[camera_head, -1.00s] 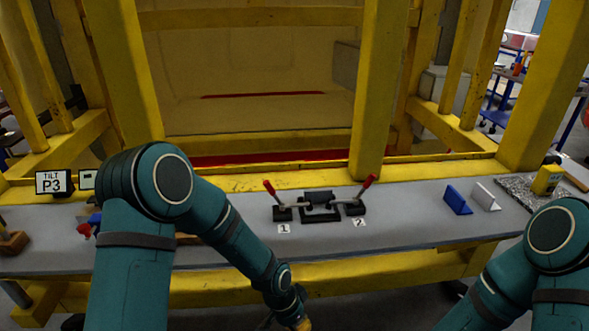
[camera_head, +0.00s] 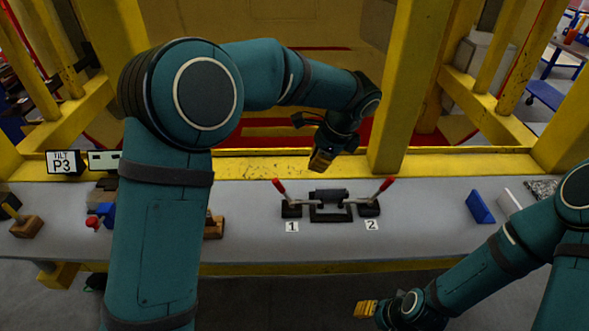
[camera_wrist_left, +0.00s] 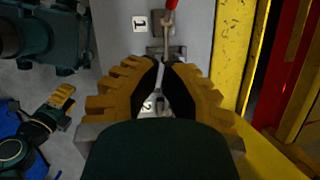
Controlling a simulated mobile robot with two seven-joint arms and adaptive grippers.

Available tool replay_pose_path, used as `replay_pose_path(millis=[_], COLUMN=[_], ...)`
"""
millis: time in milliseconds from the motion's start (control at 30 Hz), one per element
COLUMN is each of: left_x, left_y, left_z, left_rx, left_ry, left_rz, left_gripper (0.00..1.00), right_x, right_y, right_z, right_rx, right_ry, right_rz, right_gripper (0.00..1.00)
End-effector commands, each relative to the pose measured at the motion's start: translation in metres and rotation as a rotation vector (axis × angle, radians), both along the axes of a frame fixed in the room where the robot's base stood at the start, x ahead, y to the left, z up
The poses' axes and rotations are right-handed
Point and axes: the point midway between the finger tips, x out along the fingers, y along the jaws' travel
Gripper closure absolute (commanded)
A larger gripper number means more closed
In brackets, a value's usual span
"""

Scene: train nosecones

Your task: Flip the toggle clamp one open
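Toggle clamp one (camera_head: 291,210) sits on the grey bench behind the label 1. Its red handle (camera_head: 279,186) points up and tilts left, and its arm reaches toward a dark block (camera_head: 331,195) in a black holder. My left gripper (camera_head: 320,163) hangs above and behind the clamps, apart from them. In the left wrist view its fingertips (camera_wrist_left: 163,64) look drawn together, with nothing visible held. Clamp one (camera_wrist_left: 167,50) shows just beyond them with its red handle (camera_wrist_left: 171,5) at the top edge. The fingers hide much of the block. My right gripper (camera_head: 366,309) is low in front of the bench.
Toggle clamp two (camera_head: 369,208), with a red handle (camera_head: 387,184), stands right of the block. A yellow post (camera_head: 402,90) rises behind it. A blue wedge (camera_head: 480,207) lies farther right. The bench (camera_head: 250,240) is clear in front of the clamps.

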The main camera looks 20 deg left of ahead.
Motion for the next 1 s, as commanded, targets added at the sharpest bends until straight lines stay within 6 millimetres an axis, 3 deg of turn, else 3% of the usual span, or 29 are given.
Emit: replay_pose_path(millis=[567,1000], left_x=[0.0,0.003], left_y=[0.003,0.03], left_z=[-0.006,-0.08], left_rx=[0.004,0.002], left_ry=[0.002,0.005], left_rz=[0.001,0.002], left_gripper=[1.0,1.0], right_x=[0.0,0.0], right_y=[0.0,0.0], right_z=[-0.001,-0.009], right_rx=[0.0,-0.002], right_ry=[0.001,0.0], right_rz=[0.0,0.0], right_gripper=[0.53,0.53])
